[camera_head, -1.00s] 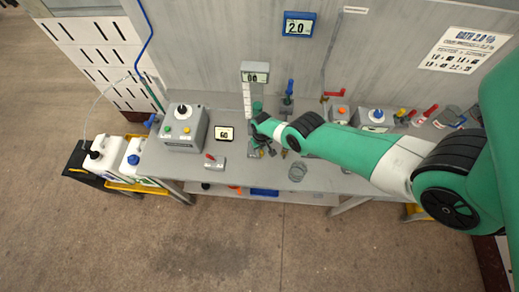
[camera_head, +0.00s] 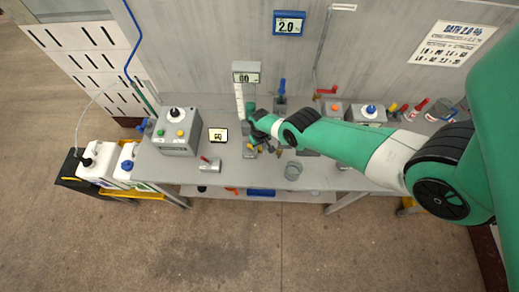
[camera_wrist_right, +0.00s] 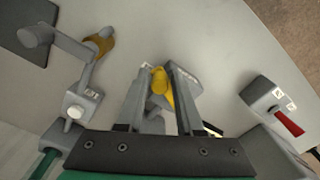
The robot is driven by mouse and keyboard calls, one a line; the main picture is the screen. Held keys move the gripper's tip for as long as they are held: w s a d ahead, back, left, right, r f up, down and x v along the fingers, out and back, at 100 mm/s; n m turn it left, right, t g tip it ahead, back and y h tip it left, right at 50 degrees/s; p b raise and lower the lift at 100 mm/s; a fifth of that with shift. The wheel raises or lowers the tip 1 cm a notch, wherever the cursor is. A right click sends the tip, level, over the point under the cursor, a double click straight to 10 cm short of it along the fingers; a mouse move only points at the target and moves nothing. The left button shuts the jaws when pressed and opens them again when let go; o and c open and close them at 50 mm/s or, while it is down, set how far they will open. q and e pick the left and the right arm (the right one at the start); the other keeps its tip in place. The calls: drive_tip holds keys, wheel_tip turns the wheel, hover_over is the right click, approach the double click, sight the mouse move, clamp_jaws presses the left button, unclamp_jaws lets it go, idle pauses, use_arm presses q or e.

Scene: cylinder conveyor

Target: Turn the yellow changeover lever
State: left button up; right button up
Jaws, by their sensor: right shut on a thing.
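The yellow changeover lever (camera_wrist_right: 160,80) shows in the right wrist view between the two fingers of my right gripper (camera_wrist_right: 160,92). The fingers are shut on it, one on each side. In the head view my right gripper (camera_head: 252,150) is low over the middle of the bench, below the grey gauge column, and the lever cannot be made out there. My left gripper is in neither view.
A grey control box (camera_head: 177,131) and a small display (camera_head: 218,135) stand left of the gripper. A small red-handled block (camera_wrist_right: 285,118) is close by in the wrist view. A grey ring-shaped thing (camera_head: 293,171) lies to the right. White jugs (camera_head: 98,165) stand beyond the bench's left end.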

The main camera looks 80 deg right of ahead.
drive_tip(key=shift+d+b, duration=0.3)
drive_tip(key=shift+d, duration=0.2)
drive_tip(key=shift+o, duration=0.3)
drive_tip(key=shift+d+r, duration=0.1)
drive_tip(key=shift+d, duration=0.25)
drive_tip(key=shift+d+b, duration=0.1)
drive_tip(key=shift+b, duration=0.2)
drive_tip(key=o, duration=0.4)
drive_tip(key=shift+w+d, duration=0.1)
drive_tip(key=o, duration=0.5)
drive_tip(key=shift+w, duration=0.15)
drive_tip(key=o, duration=0.4)
